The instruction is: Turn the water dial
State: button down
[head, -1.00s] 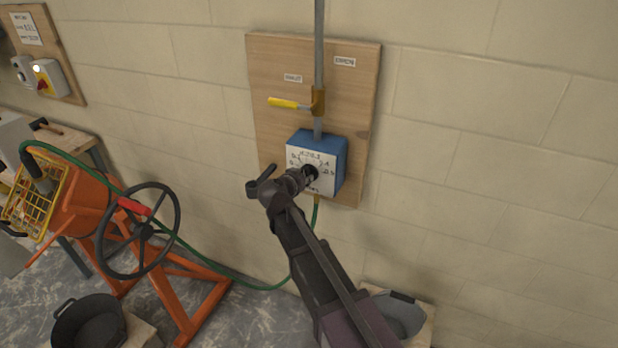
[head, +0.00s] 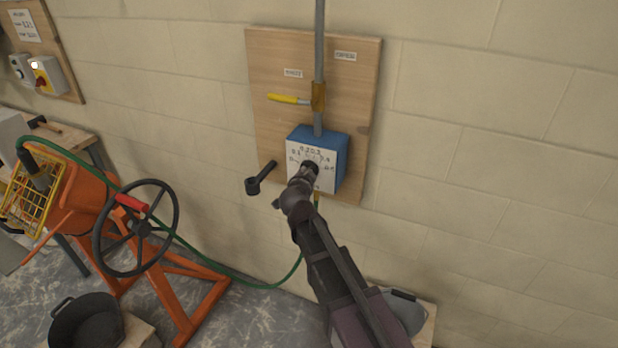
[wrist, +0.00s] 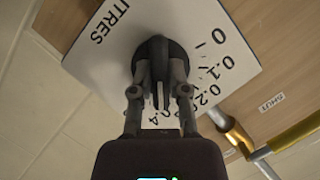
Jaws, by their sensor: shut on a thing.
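The water dial is a dark round knob (wrist: 158,50) on the white face of a blue box (head: 322,140), which hangs on the wooden wall board. The face has LITRES and a scale from 0 upwards in tenths. My gripper (wrist: 160,76) is shut on the knob, with one finger on each side of it. In the head view my gripper (head: 309,171) covers most of the knob. The knob's pointer setting cannot be read.
A yellow-handled valve (head: 290,99) sits on the pipe above the box, its handle pointing left. A green hose (head: 235,283) runs from the box to the orange mixer (head: 82,205). The wall at right is bare.

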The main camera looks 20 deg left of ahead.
dwell(0.4)
jog(key=c, duration=0.6)
grip_release()
jog(key=shift+d+r, duration=0.15)
jog(key=shift+s, duration=0.1)
